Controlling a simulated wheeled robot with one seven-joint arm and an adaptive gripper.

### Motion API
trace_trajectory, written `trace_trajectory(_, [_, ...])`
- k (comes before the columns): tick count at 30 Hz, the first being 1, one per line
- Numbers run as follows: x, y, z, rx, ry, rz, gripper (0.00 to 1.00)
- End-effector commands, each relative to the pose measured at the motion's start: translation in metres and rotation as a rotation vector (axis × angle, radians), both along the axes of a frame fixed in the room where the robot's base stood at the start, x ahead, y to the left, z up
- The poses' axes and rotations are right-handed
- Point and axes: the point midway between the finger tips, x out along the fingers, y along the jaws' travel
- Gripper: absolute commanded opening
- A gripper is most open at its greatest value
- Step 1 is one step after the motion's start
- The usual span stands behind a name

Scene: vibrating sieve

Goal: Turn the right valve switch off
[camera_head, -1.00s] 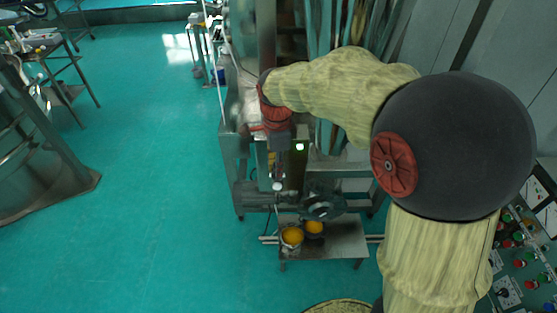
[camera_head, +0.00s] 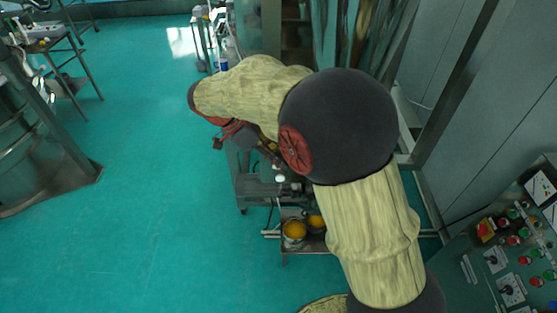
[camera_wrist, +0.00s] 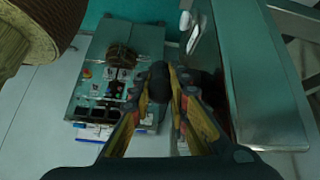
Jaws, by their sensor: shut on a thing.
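My gripper (camera_wrist: 173,84) shows in the wrist view with its two yellow-padded fingers drawn together. I cannot tell for sure that this part is the right valve switch. In the head view my arm covers most of the sieve machine (camera_head: 246,190), and the valve switches are not clearly visible there.
A low stand below the machine holds two containers of yellow material, one a bucket (camera_head: 294,231). A control panel (camera_head: 520,255) with coloured buttons stands at the lower right. The green floor (camera_head: 150,190) on the left is clear.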

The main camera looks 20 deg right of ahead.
Motion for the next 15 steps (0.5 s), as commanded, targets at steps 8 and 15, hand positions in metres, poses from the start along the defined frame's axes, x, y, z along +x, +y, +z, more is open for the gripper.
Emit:
trace_trajectory(8, [0.0005,0.0005,0.0,-0.012,0.003,0.001,0.0])
trace_trajectory(15, [0.0003,0.0004,-0.0001,-0.011,0.003,0.001,0.19])
